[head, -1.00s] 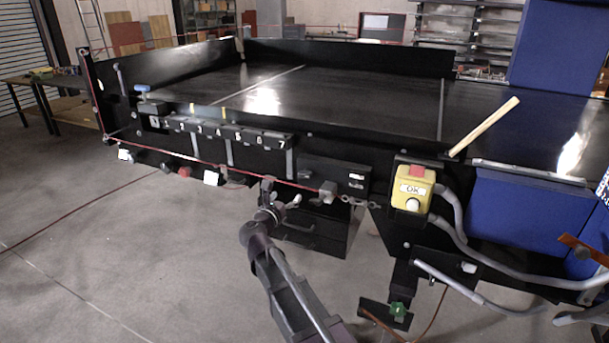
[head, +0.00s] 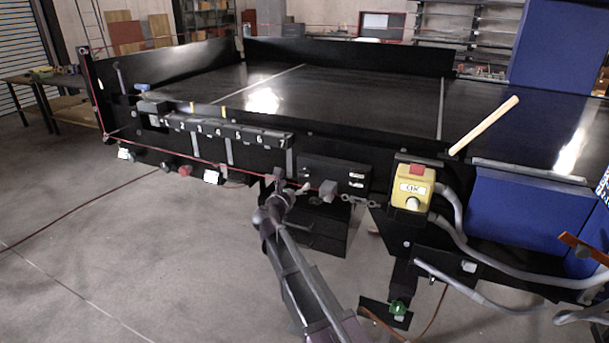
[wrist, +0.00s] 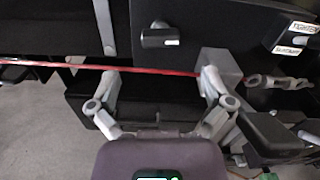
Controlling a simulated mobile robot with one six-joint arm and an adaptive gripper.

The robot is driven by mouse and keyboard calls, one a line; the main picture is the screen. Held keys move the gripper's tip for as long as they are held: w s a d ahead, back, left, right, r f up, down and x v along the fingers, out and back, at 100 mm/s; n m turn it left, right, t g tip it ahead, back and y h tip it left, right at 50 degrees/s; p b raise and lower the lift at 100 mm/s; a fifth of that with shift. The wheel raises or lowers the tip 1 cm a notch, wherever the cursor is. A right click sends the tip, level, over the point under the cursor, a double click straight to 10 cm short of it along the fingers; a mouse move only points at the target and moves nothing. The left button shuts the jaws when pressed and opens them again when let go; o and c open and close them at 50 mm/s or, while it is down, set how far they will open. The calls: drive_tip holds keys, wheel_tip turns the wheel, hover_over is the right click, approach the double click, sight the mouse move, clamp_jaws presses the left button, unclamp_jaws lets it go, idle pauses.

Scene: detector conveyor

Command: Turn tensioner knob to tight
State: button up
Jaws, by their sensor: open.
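A black knob (wrist: 158,38) with a pale mark at its right end sits on the black box front in the wrist view. Its bar lies about level. Two white labels (wrist: 303,27) are on the box to the right; the upper seems to read TIGHTEN, the lower is blurred. In the head view the box (head: 335,172) is on the conveyor's side, and the knob cannot be made out there. My gripper (wrist: 160,76) is open and empty, its fingers apart below the knob. It also shows in the head view (head: 292,187), in front of the box's lower left.
A taut red cord (wrist: 150,71) crosses near my fingertips to a grey block (head: 327,188) with a chain (head: 358,200). A drawer unit (head: 318,232) lies below. A yellow button box (head: 411,190) is to the right. Open floor (head: 150,250) lies left.

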sight(304, 175)
drive_tip(key=x, duration=0.7)
drive_tip(key=shift+w+d, duration=0.1)
drive_tip(key=c, duration=1.1)
